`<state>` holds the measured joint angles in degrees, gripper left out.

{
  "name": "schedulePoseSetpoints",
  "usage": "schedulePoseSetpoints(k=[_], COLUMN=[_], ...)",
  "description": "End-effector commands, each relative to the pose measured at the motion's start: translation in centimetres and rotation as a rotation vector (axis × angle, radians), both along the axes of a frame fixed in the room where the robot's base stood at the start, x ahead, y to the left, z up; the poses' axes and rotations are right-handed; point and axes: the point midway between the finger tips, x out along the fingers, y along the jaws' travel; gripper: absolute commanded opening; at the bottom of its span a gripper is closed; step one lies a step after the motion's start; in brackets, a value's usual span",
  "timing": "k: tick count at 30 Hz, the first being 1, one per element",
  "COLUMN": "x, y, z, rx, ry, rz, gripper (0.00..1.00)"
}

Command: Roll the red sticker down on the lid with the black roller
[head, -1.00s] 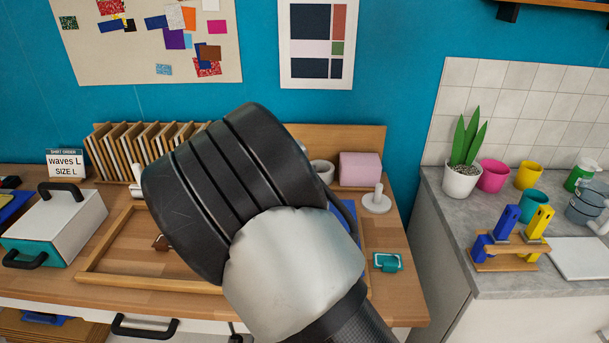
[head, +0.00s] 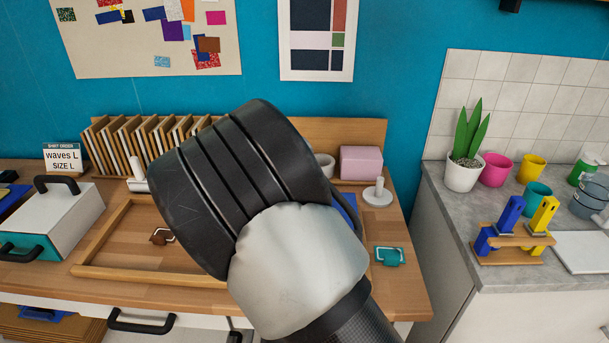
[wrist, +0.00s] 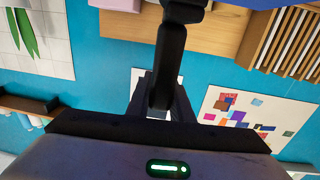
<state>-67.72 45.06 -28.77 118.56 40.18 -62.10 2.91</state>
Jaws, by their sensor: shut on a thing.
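In the wrist view my gripper (wrist: 160,97) is shut on a dark, narrow handle, which I take to be the black roller (wrist: 171,45). In the head view my black and silver arm fills the middle and hides the gripper and the held thing. I cannot make out the red sticker or the lid in either view; part of the bench lies behind my arm.
A wooden frame (head: 105,272) lies on the bench. A white and teal box (head: 60,222) stands left. The grey counter (head: 455,225) at right holds a plant and cups.

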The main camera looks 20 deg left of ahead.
Motion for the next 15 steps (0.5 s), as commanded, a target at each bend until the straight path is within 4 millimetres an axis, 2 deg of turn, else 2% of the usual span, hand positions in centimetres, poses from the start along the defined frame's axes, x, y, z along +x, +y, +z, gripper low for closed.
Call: schedulePoseSetpoints(k=[15], x=[-0.4], y=[2.8], z=[0.0], rx=[0.003], ry=[-0.001], rz=[0.001], gripper=[0.00])
